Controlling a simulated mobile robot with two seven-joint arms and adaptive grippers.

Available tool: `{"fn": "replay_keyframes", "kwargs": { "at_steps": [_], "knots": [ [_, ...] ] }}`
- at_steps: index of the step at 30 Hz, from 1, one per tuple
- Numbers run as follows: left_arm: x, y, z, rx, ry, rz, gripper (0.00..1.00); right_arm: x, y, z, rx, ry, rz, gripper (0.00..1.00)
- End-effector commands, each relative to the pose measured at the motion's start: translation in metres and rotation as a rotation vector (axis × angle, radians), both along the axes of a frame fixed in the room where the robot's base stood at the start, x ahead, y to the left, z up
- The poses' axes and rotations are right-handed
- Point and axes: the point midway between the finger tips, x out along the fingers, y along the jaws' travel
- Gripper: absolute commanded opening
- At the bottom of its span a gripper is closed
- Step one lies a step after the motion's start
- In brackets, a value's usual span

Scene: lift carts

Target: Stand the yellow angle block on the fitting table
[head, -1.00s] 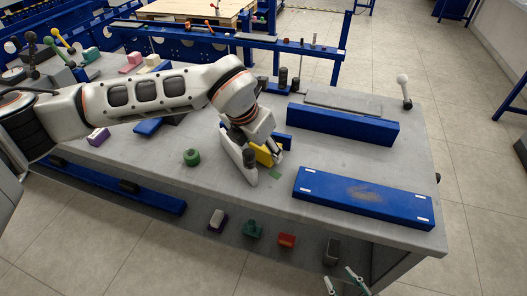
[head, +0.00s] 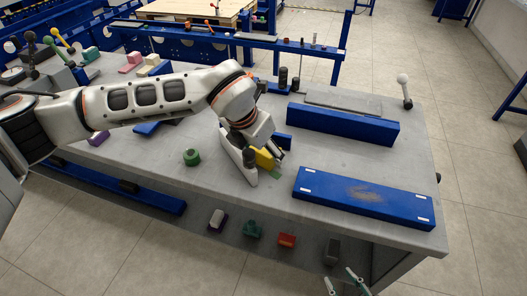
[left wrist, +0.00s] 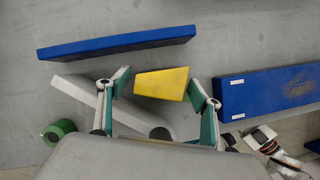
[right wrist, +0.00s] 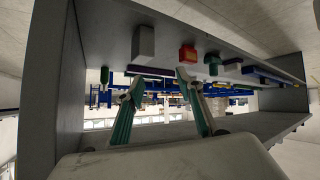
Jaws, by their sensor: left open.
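The yellow angle block (head: 264,158) is on or just above the grey fitting table (head: 325,160), partly hidden by my left gripper (head: 263,163). In the left wrist view the block (left wrist: 162,84) shows as a yellow tapered shape between the fingertips of my left gripper (left wrist: 157,84). The fingers are spread, with a visible gap on both sides of the block. I cannot tell whether it stands or lies. My right gripper (head: 345,283) is low in front of the table's front side. In the right wrist view its fingers (right wrist: 159,86) are apart and empty.
A blue bar (head: 343,124) lies behind the block and a blue plate (head: 363,197) to its right. A pale grey bar (left wrist: 85,93) lies close by under the left gripper. Small coloured parts (head: 252,229) line the front side.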

Motion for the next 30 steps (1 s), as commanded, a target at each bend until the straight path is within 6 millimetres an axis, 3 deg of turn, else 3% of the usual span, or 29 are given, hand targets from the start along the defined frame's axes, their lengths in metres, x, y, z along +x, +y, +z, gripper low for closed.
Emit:
{"fn": "replay_keyframes", "kwargs": {
  "at_steps": [9,15,21,30],
  "knots": [
    [-0.017,0.015,0.062,0.000,-0.009,0.001,0.65,0.004,0.002,0.014,0.012,-0.014,-0.002,0.37],
    [-0.028,0.023,0.092,-0.001,-0.006,0.000,0.65,0.003,0.004,0.015,0.017,-0.012,-0.001,0.37],
    [-0.033,0.027,0.105,0.000,-0.003,0.001,0.65,0.000,0.005,0.013,0.019,-0.005,-0.002,0.37],
    [-0.034,0.027,0.106,0.000,-0.001,0.000,0.65,-0.002,0.004,0.010,0.018,0.002,-0.001,0.37]
  ]
}}
